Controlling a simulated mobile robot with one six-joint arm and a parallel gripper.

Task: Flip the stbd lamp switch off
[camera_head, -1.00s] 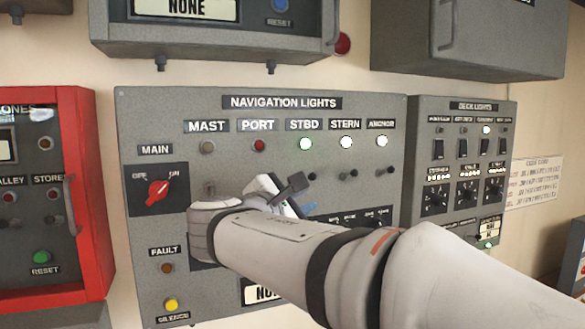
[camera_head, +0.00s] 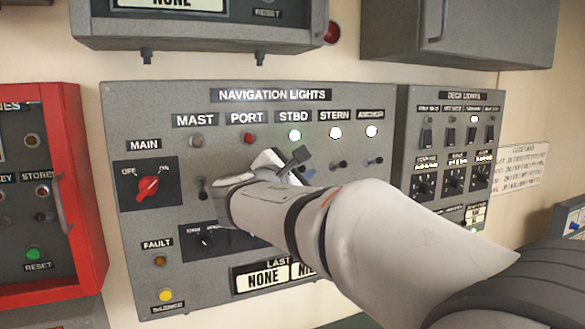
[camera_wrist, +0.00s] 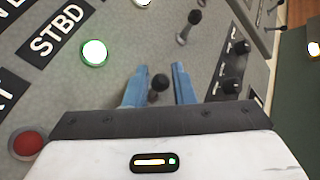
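The navigation lights panel (camera_head: 120,110) is grey, with a row of labelled lamps and toggle switches. The stbd lamp (camera_head: 294,134) glows green and also shows lit in the wrist view (camera_wrist: 94,53). The stbd switch (camera_wrist: 159,83) is a small black toggle, seen nearly end-on in the wrist view. My gripper (camera_wrist: 159,86) is open, with one blue finger on each side of the toggle. Gaps show between knob and fingers. In the head view my gripper (camera_head: 305,170) is in front of the panel below the stbd lamp and hides this switch.
Close to the right are the stern switch (camera_head: 338,164) and anchor switch (camera_head: 373,161), under lit white lamps. The port lamp (camera_head: 248,138) is red. The main knob (camera_head: 148,187) is at left. A deck lights panel (camera_head: 405,110) adjoins at right, a red box (camera_head: 85,200) at left.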

